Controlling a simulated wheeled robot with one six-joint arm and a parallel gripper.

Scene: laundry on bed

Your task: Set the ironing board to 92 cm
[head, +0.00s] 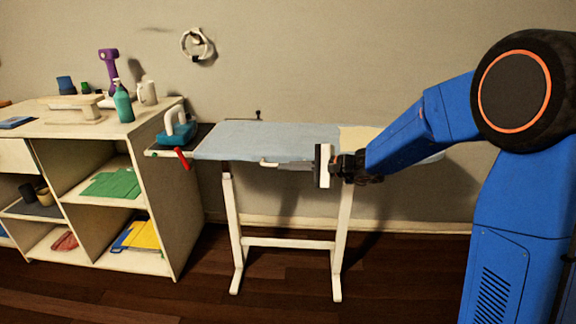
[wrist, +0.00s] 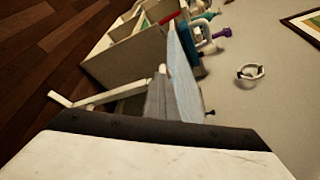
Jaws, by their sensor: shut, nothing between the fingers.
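The ironing board (head: 255,138) has a light blue top on a white frame with two legs and floor feet. A white handle (head: 268,163) shows under its front edge, left of my gripper. My gripper (head: 324,166) is shut and empty in front of the board's edge, right of the handle. In the wrist view the board's blue top (wrist: 184,75) runs away from my gripper (wrist: 150,150), whose pale and dark parts fill the lower picture. No height scale can be read in either view.
A teal iron (head: 178,131) stands on the rest at the board's left end, with a red lever (head: 182,159) below. A shelf unit (head: 165,190) with bottles and folded cloths stands close on the left. A yellowish cloth (head: 358,137) lies on the board's right part. Open floor lies in front.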

